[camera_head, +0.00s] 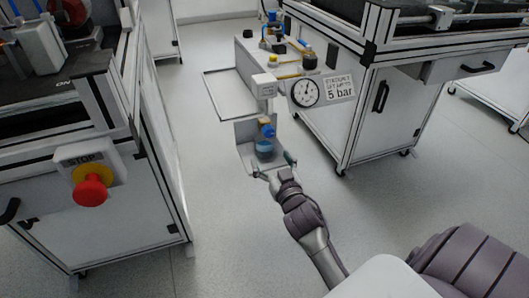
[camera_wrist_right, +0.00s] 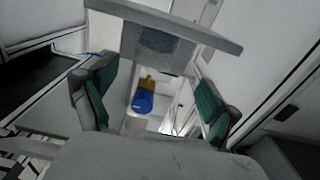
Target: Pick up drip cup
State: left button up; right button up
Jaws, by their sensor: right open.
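A dark blue, see-through cup (camera_head: 264,149), which looks like the drip cup, stands in a small white open-front holder (camera_head: 243,158). A brighter blue part with a brass piece (camera_head: 268,130) sits just above it. In the right wrist view a blue part (camera_wrist_right: 143,103) with a brass top shows beyond the fingers, inside the white holder; I cannot tell whether it is the cup. My right gripper (camera_head: 273,166) is open at the holder's front edge, its green-padded fingers (camera_wrist_right: 155,105) spread apart with nothing between them. My left gripper is not in view.
A pressure gauge (camera_head: 305,93) with a 5 bar sign is right of the holder. A cart (camera_head: 385,110) stands at right. A cabinet with a red stop button (camera_head: 90,190) stands at left. A grey plate (camera_wrist_right: 160,42) crosses the wrist view's top. Floor between is clear.

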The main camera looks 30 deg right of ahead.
aim_at(268, 148)
jog(key=x, duration=0.2)
jog(key=shift+w+d, duration=0.1)
jog(key=shift+w, duration=0.2)
jog(key=b+x, duration=0.1)
jog(key=x, duration=0.1)
jog(key=b+x, duration=0.1)
jog(key=x, duration=0.1)
jog(key=shift+d+r, duration=0.15)
jog(key=shift+d, duration=0.2)
jog(key=shift+w+d+r, duration=0.1)
jog(key=shift+w, duration=0.35)
jog(key=c, duration=1.1)
